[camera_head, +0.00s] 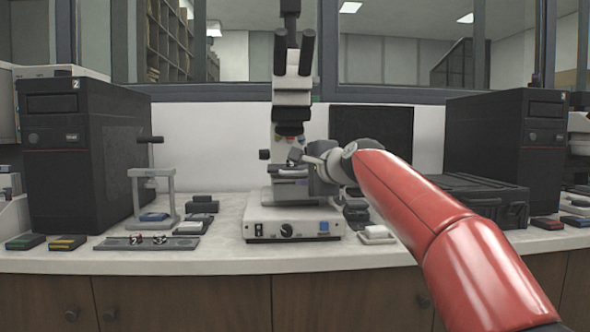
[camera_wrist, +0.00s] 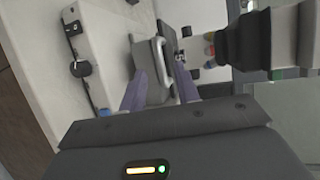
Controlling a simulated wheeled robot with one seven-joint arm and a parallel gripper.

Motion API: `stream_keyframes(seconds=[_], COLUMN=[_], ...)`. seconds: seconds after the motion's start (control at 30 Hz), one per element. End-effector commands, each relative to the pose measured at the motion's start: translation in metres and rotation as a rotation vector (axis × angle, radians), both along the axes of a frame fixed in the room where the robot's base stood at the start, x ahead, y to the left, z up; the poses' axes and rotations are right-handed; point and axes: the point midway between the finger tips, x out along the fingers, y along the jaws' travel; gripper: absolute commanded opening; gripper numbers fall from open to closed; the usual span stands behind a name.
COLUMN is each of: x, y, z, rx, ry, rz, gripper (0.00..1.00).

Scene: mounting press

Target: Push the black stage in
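A white microscope (camera_head: 292,226) stands mid-bench. Its black stage (camera_head: 283,174) is a thin dark plate below the objectives, partly hidden by my gripper (camera_head: 313,160). In the wrist view, the stage (camera_wrist: 168,38) appears edge-on beside a grey block with a pale looped handle (camera_wrist: 158,60). My gripper (camera_wrist: 160,92) is open, its two purplish fingers apart on either side of the line to the block and handle. Nothing is held between them. I cannot tell whether a fingertip touches the stage or block.
A small grey press (camera_head: 167,193) and a tray with small parts (camera_head: 147,243) are left of the microscope. A black case (camera_head: 480,196) lies at right, behind my arm. Coloured objectives (camera_wrist: 210,48) hang close to the stage.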

Motion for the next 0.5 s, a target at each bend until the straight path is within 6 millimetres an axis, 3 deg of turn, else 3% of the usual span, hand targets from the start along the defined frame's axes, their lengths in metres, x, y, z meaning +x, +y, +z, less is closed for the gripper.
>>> stream_keyframes(seconds=[0.2, 0.5], x=[0.031, 0.043], y=[0.013, 0.018], z=[-0.004, -0.009], rx=[-0.001, -0.004], ry=[0.000, -0.002], rz=[0.001, -0.002], gripper=[0.32, 0.32])
